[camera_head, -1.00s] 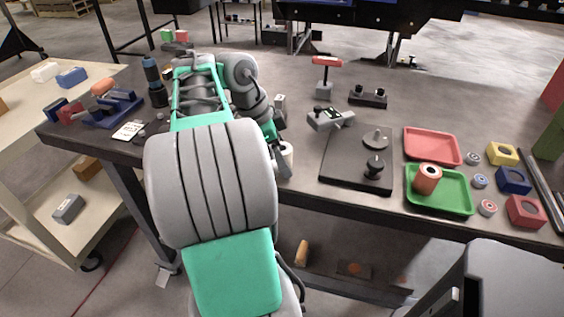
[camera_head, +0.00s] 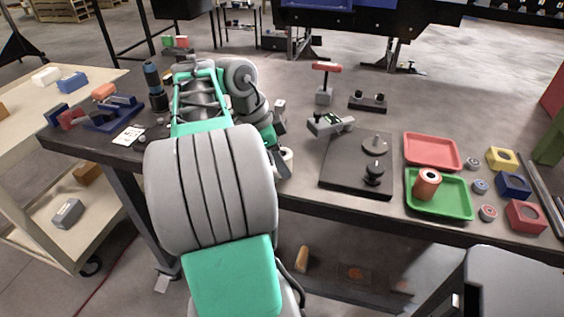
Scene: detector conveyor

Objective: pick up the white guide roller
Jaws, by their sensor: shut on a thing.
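The white guide roller (camera_head: 287,156) shows as a small pale round piece at the front edge of the dark workbench (camera_head: 300,192). My gripper (camera_head: 282,164) is shut on it. Most of the roller is hidden behind the gripper and the grey and green arm links. I cannot tell whether the roller touches the bench top.
Coloured blocks (camera_head: 513,182) stand at the far right. A beige cart (camera_head: 30,135) stands at the left.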

